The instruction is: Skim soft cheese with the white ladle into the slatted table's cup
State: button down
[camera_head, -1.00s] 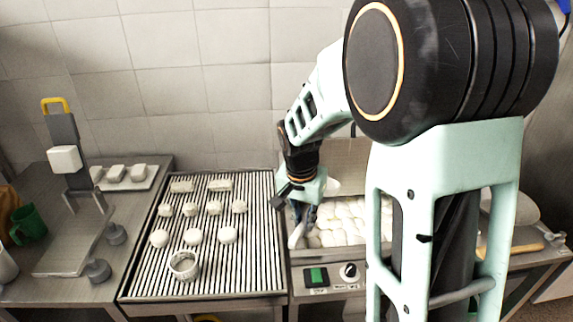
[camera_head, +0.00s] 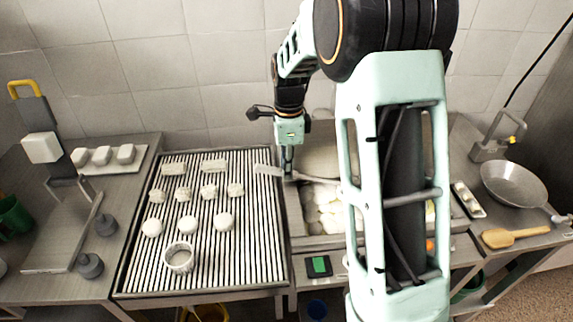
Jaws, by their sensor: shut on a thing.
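The slatted table (camera_head: 262,265) stands left of my arm, with the white cup (camera_head: 180,257) upright near its front edge. Several white cheese pieces sit in rows behind the cup. My gripper (camera_head: 288,172) is shut on the white ladle (camera_head: 268,170), at the left rim of the vat. The ladle's pale handle end points left over the slatted table's back right corner. Its other side reaches right over the vat, and I cannot make out its bowl. Lumpy soft cheese (camera_head: 325,212) lies in the metal vat (camera_head: 312,243), partly hidden by my arm.
A press with a yellow handle (camera_head: 27,88) and a tray of white blocks (camera_head: 140,163) stand on the left bench. A pan (camera_head: 514,184) and a wooden paddle (camera_head: 513,236) lie on the right. The tiled wall is close behind.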

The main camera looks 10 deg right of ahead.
jog(key=shift+f+b, duration=4.15)
jog(key=shift+f, duration=2.35)
jog(key=shift+r+h+p, duration=0.55)
jog(key=shift+r+p, duration=1.95)
jog(key=shift+r, duration=1.35)
jog(key=shift+r+h+p, duration=0.55)
jog(key=shift+r+p, duration=1.9)
jog(key=shift+r, duration=1.35)
